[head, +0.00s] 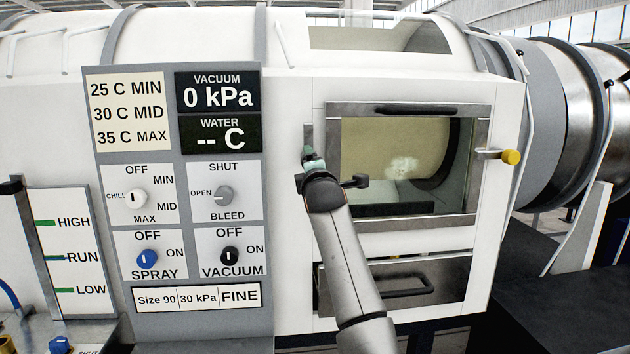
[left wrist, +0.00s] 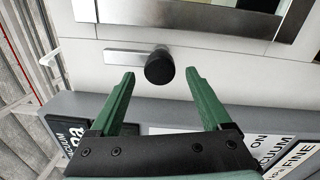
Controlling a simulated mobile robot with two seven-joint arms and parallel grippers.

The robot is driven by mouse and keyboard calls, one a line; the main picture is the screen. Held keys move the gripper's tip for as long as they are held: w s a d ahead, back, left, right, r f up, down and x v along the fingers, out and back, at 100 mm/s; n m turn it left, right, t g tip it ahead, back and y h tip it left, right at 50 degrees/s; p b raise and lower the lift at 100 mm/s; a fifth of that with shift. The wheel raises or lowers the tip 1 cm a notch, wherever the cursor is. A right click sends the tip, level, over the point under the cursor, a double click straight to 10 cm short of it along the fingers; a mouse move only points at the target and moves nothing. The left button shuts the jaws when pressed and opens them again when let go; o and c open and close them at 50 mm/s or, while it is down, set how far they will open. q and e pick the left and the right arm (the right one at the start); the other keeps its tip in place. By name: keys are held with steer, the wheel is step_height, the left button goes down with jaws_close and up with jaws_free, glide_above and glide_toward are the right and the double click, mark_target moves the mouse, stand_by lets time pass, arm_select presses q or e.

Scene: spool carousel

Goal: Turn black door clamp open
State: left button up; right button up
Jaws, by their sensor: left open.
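The black door clamp is a round black knob (left wrist: 160,67) on a flat metal bar (left wrist: 122,58) in the left wrist view. In the head view its bar (head: 308,132) stands upright at the left edge of the door window, and the knob is hidden behind my gripper. My left gripper (head: 312,157) has green fingers and is at the clamp. In the left wrist view the gripper (left wrist: 160,76) is open, with the knob between and slightly beyond its fingertips. I cannot tell whether they touch it. The door (head: 400,221) looks closed. My right gripper is not in view.
A yellow-knobbed clamp (head: 511,157) with a horizontal bar is at the door's right edge. A control panel (head: 172,75) with dials is left of the clamp. A drawer (head: 440,272) with a black handle is below the door, behind my arm.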

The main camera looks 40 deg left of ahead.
arm_select(q)
steer(key=b+v, duration=0.2)
steer(key=v, duration=0.8)
steer(key=shift+b, duration=0.3)
steer(key=shift+s, duration=0.1)
